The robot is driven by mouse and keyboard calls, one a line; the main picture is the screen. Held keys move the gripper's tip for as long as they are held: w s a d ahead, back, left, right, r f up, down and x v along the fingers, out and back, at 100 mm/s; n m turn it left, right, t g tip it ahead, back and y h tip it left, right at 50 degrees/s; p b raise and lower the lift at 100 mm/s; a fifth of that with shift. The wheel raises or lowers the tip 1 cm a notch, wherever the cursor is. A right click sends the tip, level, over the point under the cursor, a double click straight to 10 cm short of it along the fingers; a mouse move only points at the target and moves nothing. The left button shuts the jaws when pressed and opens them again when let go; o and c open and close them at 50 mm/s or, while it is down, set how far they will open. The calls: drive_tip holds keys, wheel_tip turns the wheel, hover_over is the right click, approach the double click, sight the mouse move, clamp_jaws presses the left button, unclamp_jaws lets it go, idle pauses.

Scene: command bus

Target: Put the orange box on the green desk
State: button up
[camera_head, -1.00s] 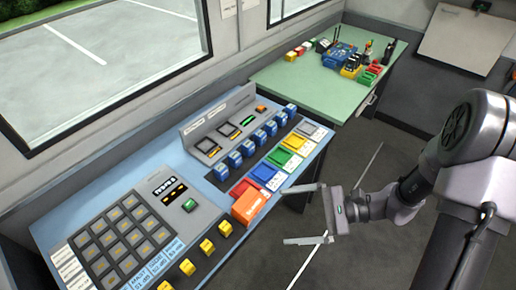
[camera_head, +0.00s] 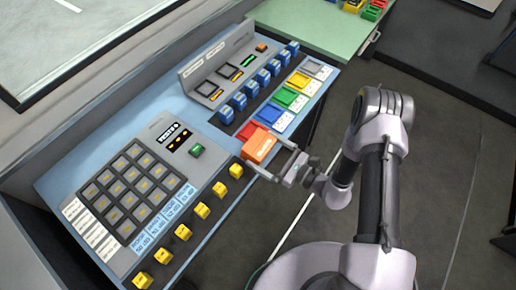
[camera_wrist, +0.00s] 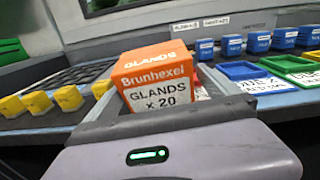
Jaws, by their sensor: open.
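The orange box (camera_head: 259,147) stands on the near edge of the blue console desk (camera_head: 75,172), between the yellow blocks and the coloured trays. In the wrist view the orange box (camera_wrist: 155,77) is large and central, with its label "GLANDS x 20" facing me. My gripper (camera_head: 272,160) is open at the box, with one finger on each side of it. In the wrist view the fingers (camera_wrist: 157,112) run forward along both sides of the box; contact is not clear. The green desk (camera_head: 315,25) is partly in view at the top, beyond the console.
Yellow blocks (camera_head: 202,210) line the console edge to the left of the box. Coloured trays (camera_head: 284,97) and blue blocks (camera_head: 251,88) stand beyond it. Small containers (camera_head: 372,10) sit on the green desk's far right; its visible near part is bare.

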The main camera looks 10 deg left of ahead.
sight(250, 144)
drive_tip(key=b+x, duration=0.1)
drive_tip(key=x, duration=0.4)
drive_tip(key=shift+s+a+r, duration=0.1)
drive_tip(key=shift+a+r, duration=0.05)
drive_tip(key=shift+a, duration=0.15)
drive_tip(key=c, duration=1.5)
